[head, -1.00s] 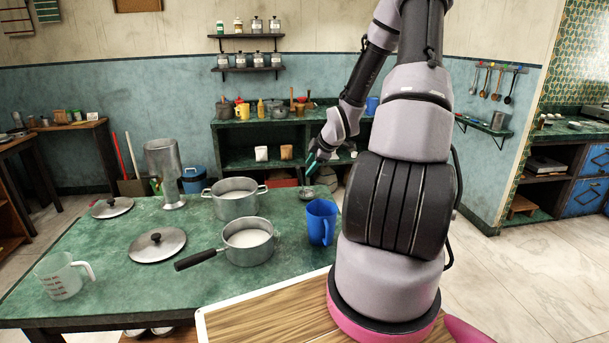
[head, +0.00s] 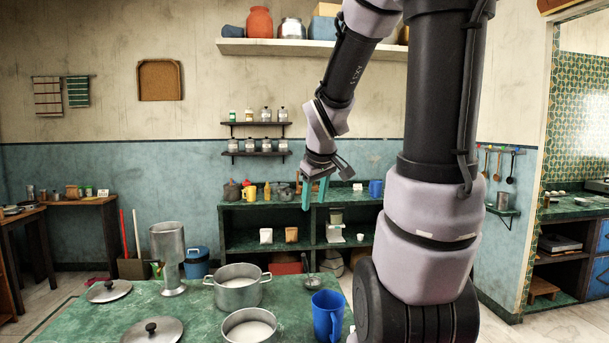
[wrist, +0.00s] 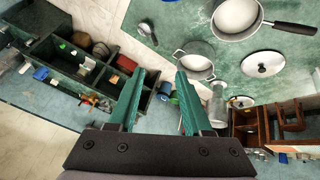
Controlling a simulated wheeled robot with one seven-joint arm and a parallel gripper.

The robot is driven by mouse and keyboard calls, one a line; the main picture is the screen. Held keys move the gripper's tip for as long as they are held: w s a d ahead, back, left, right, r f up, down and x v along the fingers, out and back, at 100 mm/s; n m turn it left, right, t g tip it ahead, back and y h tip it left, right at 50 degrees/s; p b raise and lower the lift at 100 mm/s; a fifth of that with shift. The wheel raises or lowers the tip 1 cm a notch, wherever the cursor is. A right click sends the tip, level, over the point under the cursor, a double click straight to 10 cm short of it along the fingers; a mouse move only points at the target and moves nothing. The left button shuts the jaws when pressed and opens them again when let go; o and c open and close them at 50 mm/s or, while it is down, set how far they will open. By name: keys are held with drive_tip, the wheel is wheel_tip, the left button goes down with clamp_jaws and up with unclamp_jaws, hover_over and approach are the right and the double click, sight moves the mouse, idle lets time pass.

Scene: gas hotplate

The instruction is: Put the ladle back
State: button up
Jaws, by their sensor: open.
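A small grey metal ladle (head: 313,283) rests at the far edge of the green table, its handle pointing up and away. It also shows small in the wrist view (wrist: 146,29), well apart from the fingers. My gripper (head: 314,192) is raised above the table's far edge, higher than the ladle. Its teal fingers (wrist: 162,74) are open with nothing between them. A wall rail (head: 503,149) at the right holds several hanging utensils; whether a hook is free is too small to tell.
On the green table (head: 95,318) stand two pots, a blue jug (head: 327,316), lids (head: 152,331) and a tall metal cylinder (head: 168,258). Behind is a green shelf unit (head: 236,240) with jars and cups. A small wall shelf (head: 502,210) holds a metal container below the rail.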

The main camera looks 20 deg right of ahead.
drive_tip(key=s+a+r+m+y, duration=0.2)
drive_tip(key=s+a+r+m, duration=0.1)
drive_tip(key=s, duration=0.3)
drive_tip(key=s+a+r+m+t+y, duration=0.1)
drive_tip(key=s+a+r+m, duration=0.3)
drive_tip(key=s, duration=0.3)
drive_tip(key=shift+s+a+r+y, duration=0.3)
drive_tip(key=shift+a+r+y, duration=0.1)
drive_tip(key=shift+a+r, duration=0.5)
